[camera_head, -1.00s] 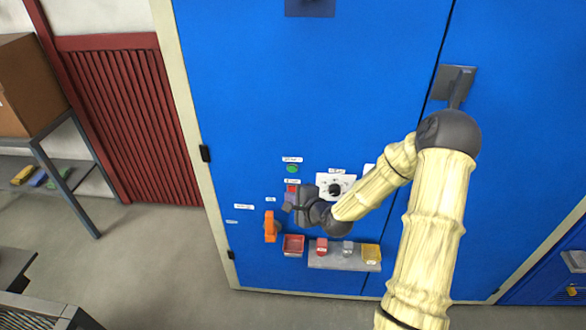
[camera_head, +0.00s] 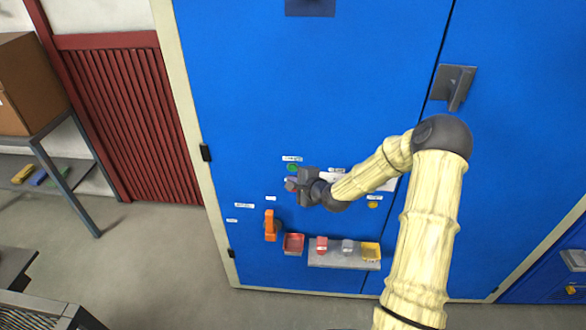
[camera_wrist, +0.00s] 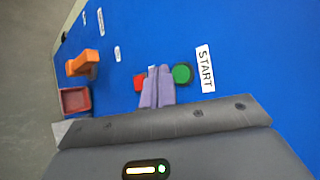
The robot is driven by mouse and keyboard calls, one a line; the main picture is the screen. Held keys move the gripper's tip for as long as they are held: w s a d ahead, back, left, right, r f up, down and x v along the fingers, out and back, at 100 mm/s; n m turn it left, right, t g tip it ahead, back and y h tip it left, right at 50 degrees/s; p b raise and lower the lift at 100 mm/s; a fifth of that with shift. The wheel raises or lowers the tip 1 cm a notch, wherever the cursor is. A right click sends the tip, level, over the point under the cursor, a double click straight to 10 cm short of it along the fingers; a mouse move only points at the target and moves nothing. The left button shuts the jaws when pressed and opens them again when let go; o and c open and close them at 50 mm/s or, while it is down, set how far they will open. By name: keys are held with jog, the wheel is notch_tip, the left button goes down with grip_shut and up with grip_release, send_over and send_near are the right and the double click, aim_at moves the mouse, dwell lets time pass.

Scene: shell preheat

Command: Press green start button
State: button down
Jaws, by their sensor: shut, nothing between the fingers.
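The green start button (camera_wrist: 182,73) is on the blue cabinet door, beside a white START label (camera_wrist: 205,68) in the wrist view. In the head view the green button (camera_head: 293,167) shows just above and left of my gripper (camera_head: 290,184). My gripper's purple fingers (camera_wrist: 157,87) are shut and empty. In the wrist view their tips lie between the green button and a red button (camera_wrist: 140,82), which they partly cover. I cannot tell whether the tips touch the panel.
An orange handle (camera_head: 270,226) sticks out at lower left of the door. A red bin (camera_head: 293,243) and a grey shelf (camera_head: 330,261) with small blocks and a yellow bin (camera_head: 371,251) are below.

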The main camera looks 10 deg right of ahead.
aim_at(289, 170)
jog(key=shift+w+d, duration=0.25)
jog(key=shift+w, duration=0.5)
jog(key=shift+w, duration=0.1)
dwell(1.4)
jog(key=shift+w+d, duration=0.15)
jog(key=shift+w, duration=0.2)
jog(key=shift+w+d+r+p, duration=0.1)
jog(key=shift+w+d+p, duration=0.05)
jog(key=shift+w+p, duration=0.2)
dwell(0.8)
dwell(0.3)
jog(key=shift+s+a, duration=0.25)
jog(key=shift+s, duration=0.5)
jog(key=s, duration=0.1)
jog(key=s+a, duration=0.1)
jog(key=s, duration=0.2)
jog(key=shift+s+a, duration=0.3)
jog(key=shift+s, duration=0.1)
